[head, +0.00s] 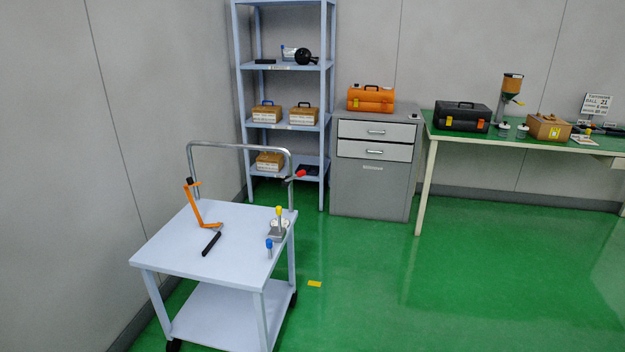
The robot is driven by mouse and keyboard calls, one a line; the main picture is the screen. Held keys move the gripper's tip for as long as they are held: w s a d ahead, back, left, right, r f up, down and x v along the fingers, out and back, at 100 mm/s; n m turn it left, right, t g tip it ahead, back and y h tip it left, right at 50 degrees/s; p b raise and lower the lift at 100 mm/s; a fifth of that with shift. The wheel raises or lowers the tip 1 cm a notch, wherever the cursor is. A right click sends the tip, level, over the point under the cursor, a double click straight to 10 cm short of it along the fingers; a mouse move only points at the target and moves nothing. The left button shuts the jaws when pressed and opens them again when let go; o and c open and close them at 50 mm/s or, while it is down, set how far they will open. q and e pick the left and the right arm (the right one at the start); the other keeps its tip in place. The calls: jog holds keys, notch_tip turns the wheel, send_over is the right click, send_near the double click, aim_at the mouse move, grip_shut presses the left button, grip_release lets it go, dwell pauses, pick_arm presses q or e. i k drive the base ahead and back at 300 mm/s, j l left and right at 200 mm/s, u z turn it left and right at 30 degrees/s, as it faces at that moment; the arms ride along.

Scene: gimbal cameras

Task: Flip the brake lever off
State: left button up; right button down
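A pale blue-grey cart (170,246) with a lower shelf stands on the green floor at left centre. A red-tipped lever (299,174) sits at the right post of the cart's push handle (238,146) and points up to the right; it looks like the brake lever, but I cannot be sure. A yellow-knobbed lever (279,212) stands upright on a small grey base on the cart top. A small blue-capped part (269,244) stands nearer the cart's front right edge. Neither of my grippers is in view.
An orange bent tool (197,208) and a black bar (211,243) are on the cart top. Behind stand a shelf rack (242,92), a grey drawer cabinet (369,188) and a green-topped bench (450,139). The floor right of the cart is clear, except for a yellow patch (314,284).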

aim_at(302, 173)
jog(key=i+l+u, duration=0.15)
jog(key=u, duration=0.25)
jog(key=i+l+u, duration=0.1)
jog(key=l+u, duration=0.25)
jog(key=i+l+u, duration=0.1)
jog(key=l, duration=0.3)
jog(key=i+l+u, duration=0.1)
jog(key=i+l, duration=0.15)
jog(key=i+l+u, duration=0.1)
jog(key=l, duration=0.4)
jog(key=i+l+u, duration=0.1)
jog(key=l, duration=0.35)
jog(key=i+l+u, duration=0.1)
jog(key=l, duration=0.3)
jog(key=i+l, duration=0.1)
jog(key=l, duration=0.2)
jog(key=i+l, duration=0.1)
jog(key=l, duration=0.2)
jog(key=i+l, duration=0.1)
jog(key=l, duration=0.2)
